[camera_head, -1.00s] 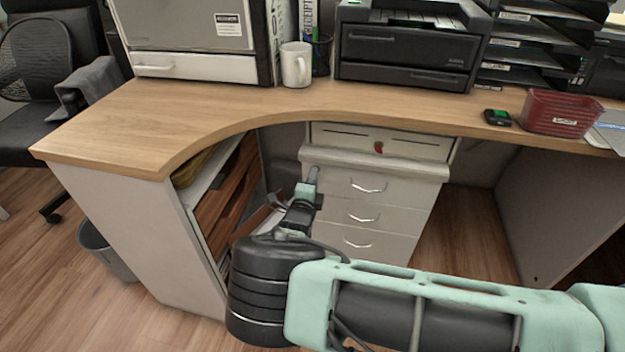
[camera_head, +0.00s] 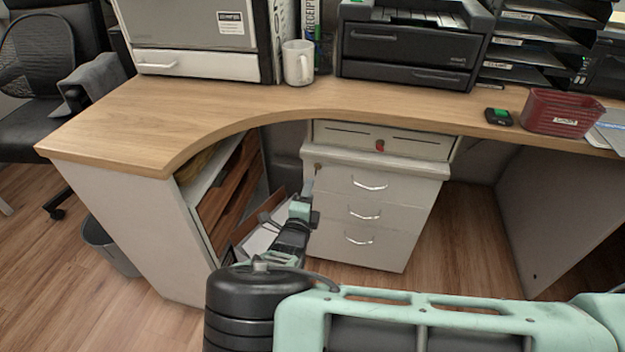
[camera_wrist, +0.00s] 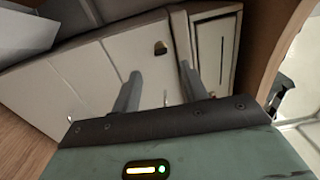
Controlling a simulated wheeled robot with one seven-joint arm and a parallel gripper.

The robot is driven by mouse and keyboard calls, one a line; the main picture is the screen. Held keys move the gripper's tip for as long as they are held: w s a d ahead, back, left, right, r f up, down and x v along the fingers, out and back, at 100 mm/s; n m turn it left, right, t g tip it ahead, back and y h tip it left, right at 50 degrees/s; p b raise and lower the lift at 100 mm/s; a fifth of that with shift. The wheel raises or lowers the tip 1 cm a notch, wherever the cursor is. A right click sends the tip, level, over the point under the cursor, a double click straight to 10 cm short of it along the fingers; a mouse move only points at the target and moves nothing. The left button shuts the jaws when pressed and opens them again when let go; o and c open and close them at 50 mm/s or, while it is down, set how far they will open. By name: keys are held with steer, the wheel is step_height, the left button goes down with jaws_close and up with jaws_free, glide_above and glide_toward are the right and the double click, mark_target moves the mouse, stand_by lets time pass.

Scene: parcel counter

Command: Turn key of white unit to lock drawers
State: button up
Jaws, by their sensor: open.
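The white unit (camera_head: 343,204) is a pedestal of three drawers with bar handles, standing under the desk. Its small brass key or lock (camera_head: 318,167) is at the top left of its front. The key (camera_wrist: 161,47) also shows in the wrist view, beyond the fingertips and about midway between them. My gripper (camera_head: 308,188) is in front of the unit's left edge, a little below the key in the head view. In the wrist view my gripper (camera_wrist: 158,85) has its two fingers spread with nothing between them. The fingers appear apart from the key. All drawers look shut.
A white cash drawer (camera_head: 410,142) with a red-marked lock (camera_head: 380,145) hangs above the unit, under the desktop (camera_head: 220,115). An open shelf (camera_head: 232,190) is close on the left. Open floor (camera_head: 462,235) is right of the unit.

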steer(key=v, duration=1)
steer(key=shift+s+p, duration=0.3)
steer(key=shift+p, duration=0.1)
steer(key=s+d+r+m+g+h, duration=0.2)
steer(key=s+d+r+m+g, duration=0.25)
steer(key=m+g, duration=0.4)
steer(key=s+d+r+m+g+h, duration=0.1)
steer(key=s+d+r+m+g, duration=0.4)
steer(key=m, duration=0.7)
steer(key=s+d+r+m+g+y, duration=0.2)
steer(key=s+r+m+y, duration=0.3)
steer(key=s+r+m, duration=0.5)
steer(key=s+d+r+m+g+y, duration=0.2)
steer(key=s+r+m+y, duration=0.25)
steer(key=r+m, duration=0.6)
step_height(320, 180, up, 19)
steer(key=m+p, duration=0.1)
steer(key=p, duration=2)
steer(key=shift+s, duration=0.4)
steer(key=shift+a+f, duration=0.1)
